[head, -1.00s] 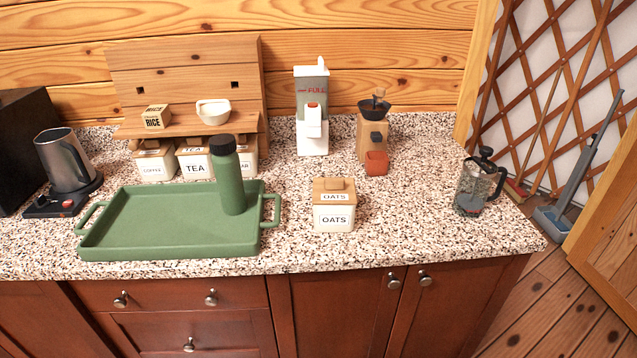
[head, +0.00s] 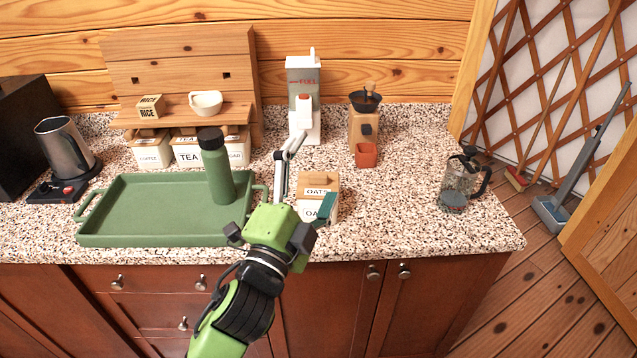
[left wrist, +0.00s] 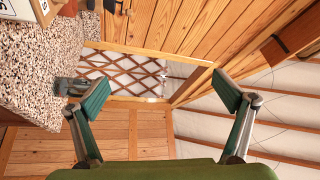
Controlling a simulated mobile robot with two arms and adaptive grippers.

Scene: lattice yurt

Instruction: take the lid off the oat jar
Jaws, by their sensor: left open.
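The oat jar (head: 308,213) is a white square canister labelled OATS, standing on the speckled counter right of the tray. Its wooden lid (head: 318,181) is on it, with a label that also reads OATS. My left gripper (head: 311,172) is open and empty, reaching in from the front left. Its fingers overlap the jar in the head view and hide part of its front and right side. In the left wrist view the open fingers (left wrist: 166,95) have nothing between them. A white lettered corner, apparently the jar (left wrist: 18,8), shows at the top left. My right gripper is not in view.
A green tray (head: 150,238) with a green bottle (head: 216,170) stands left of the jar. Behind are a white dispenser (head: 304,95) and a wooden grinder (head: 363,130). A French press (head: 462,183) stands near the counter's right end. The counter between jar and press is clear.

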